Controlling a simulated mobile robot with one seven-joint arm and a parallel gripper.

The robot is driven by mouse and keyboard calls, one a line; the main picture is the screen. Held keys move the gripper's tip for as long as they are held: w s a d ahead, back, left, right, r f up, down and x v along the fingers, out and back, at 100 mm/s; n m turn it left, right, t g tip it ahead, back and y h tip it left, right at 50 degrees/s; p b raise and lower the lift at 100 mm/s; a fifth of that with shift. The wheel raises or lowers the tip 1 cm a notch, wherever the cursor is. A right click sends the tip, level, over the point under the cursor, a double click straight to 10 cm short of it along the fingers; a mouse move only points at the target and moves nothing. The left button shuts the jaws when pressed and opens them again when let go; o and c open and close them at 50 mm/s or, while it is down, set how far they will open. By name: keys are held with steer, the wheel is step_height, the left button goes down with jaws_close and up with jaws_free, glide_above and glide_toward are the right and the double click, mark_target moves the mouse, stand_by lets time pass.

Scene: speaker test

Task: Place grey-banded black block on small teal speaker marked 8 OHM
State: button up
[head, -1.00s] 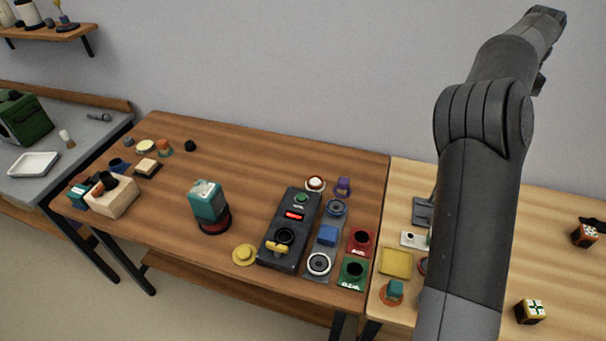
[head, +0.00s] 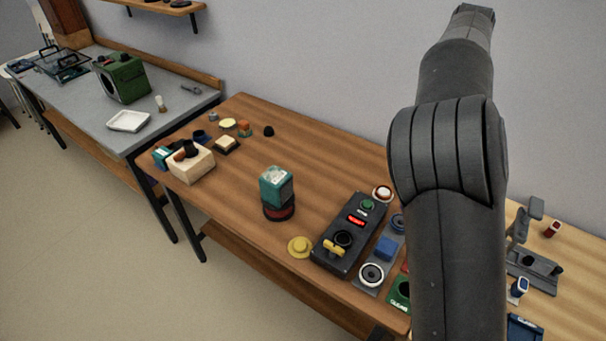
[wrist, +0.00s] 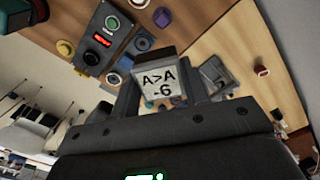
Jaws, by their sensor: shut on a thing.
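My gripper (wrist: 160,98) is shut on a block (wrist: 159,79) in the wrist view. The block's visible face is pale grey with a dark border and reads "A>A -6"; its other sides are hidden. In the head view my arm rises at the right, and I cannot make out the gripper or block there. No 8 OHM marking is legible. A small teal box (head: 160,158) with a dark part stands at the table's far left end, partly behind a pale wooden block. A teal block (head: 276,188) with a whitish top stands on a dark red and black round base mid-table.
A black control box (head: 349,234) with a red display and a yellow disc (head: 300,246) lie near the table's front. A grey bench (head: 90,118) holds a green box (head: 122,78). Bare wood lies around the teal block.

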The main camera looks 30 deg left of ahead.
steer(key=s+a+n, duration=0.4)
steer(key=s+a, duration=0.5)
steer(key=a, duration=0.4)
steer(key=n, duration=0.3)
glide_above(275, 175)
steer(key=f, duration=1.2)
steer(key=shift+d, duration=0.25)
steer(key=shift+s+a+f, duration=0.1)
steer(key=shift+a+f, duration=0.1)
steer(key=shift+f, duration=1.85)
steer(key=shift+f, duration=0.1)
steer(key=o, duration=1)
